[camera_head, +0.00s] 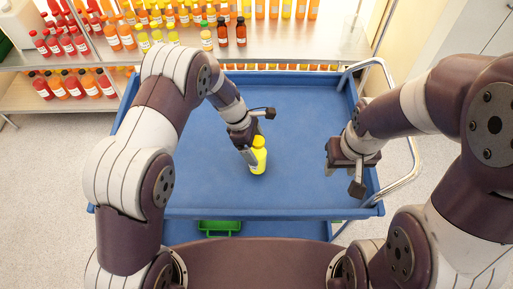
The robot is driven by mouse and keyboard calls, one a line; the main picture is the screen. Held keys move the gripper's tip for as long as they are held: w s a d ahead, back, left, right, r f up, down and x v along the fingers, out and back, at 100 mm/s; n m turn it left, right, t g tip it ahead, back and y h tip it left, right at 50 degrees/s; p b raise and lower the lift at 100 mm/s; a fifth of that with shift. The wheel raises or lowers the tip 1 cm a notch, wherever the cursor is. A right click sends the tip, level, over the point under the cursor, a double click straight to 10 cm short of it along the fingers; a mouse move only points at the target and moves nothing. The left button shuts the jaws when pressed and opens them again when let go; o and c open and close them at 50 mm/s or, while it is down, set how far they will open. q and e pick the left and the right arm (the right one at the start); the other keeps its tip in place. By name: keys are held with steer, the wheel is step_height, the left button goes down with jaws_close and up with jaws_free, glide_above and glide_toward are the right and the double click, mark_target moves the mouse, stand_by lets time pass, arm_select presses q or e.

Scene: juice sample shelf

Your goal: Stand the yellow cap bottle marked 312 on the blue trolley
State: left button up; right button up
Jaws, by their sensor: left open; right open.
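A yellow bottle with a yellow cap (258,158) stands upright on the top tray of the blue trolley (302,190). A pale label shows on its side, but the number is too small to read. My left gripper (252,146) is open right at the bottle's upper part, and I cannot tell whether it touches it. My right gripper (346,180) is open and empty over the right side of the tray.
A metal shelf (290,48) behind the trolley holds rows of red, orange and yellow bottles. The trolley's metal handle (408,165) is at the right. A green crate (219,227) sits on the lower level. Much of the tray is bare.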

arm_select(q)
steer(key=b+v, duration=0.2)
steer(key=v, duration=0.8)
steer(key=s+a+r+m+t+y, duration=0.1)
steer(key=s+a+r+m+y, duration=0.1)
steer(key=s+a+m, duration=0.5)
steer(key=s+a+r+m+t+y, duration=0.1)
steer(key=s+a+r+m+y, duration=0.1)
steer(key=s+a+m, duration=0.5)
steer(key=s+r+m, duration=0.1)
steer(key=s+m, duration=0.1)
steer(key=shift+s+r+t, duration=0.2)
steer(key=shift+s+t, duration=0.1)
steer(key=shift+s, duration=0.2)
